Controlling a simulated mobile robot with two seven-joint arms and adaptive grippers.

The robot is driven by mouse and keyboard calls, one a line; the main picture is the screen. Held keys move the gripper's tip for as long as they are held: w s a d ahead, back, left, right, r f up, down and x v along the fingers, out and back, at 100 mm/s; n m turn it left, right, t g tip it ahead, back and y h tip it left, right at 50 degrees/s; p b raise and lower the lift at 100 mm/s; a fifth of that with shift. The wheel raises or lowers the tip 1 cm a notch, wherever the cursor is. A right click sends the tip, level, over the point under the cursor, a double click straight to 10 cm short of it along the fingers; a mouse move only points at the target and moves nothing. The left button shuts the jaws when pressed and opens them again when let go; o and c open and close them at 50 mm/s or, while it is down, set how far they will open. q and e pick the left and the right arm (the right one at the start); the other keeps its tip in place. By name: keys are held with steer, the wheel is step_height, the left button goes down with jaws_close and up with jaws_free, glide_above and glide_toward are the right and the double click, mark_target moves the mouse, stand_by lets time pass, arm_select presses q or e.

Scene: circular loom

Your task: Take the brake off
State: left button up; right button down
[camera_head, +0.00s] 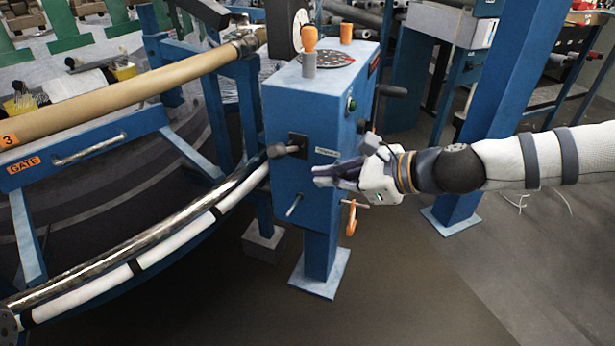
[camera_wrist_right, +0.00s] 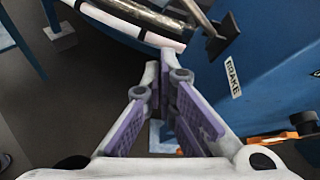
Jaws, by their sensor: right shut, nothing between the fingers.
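The brake lever (camera_head: 277,151) is a short dark handle with a thick end, coming out of a black plate on the front of the blue control box (camera_head: 285,100). It points left in the head view. A white BRAKE label (camera_head: 326,152) sits just right of it, and shows in the wrist view (camera_wrist_right: 233,77). My left gripper is out of view.
An orange hook (camera_head: 351,217) and a thin rod (camera_head: 294,205) stick out low on the box. The loom's curved rail (camera_head: 150,250) runs at left. Floor in front is clear.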

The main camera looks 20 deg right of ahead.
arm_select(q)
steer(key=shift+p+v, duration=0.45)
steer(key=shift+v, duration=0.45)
arm_select(e)
steer(key=v, duration=0.3)
steer(key=shift+d+r, duration=0.1)
steer(key=shift+d, duration=0.05)
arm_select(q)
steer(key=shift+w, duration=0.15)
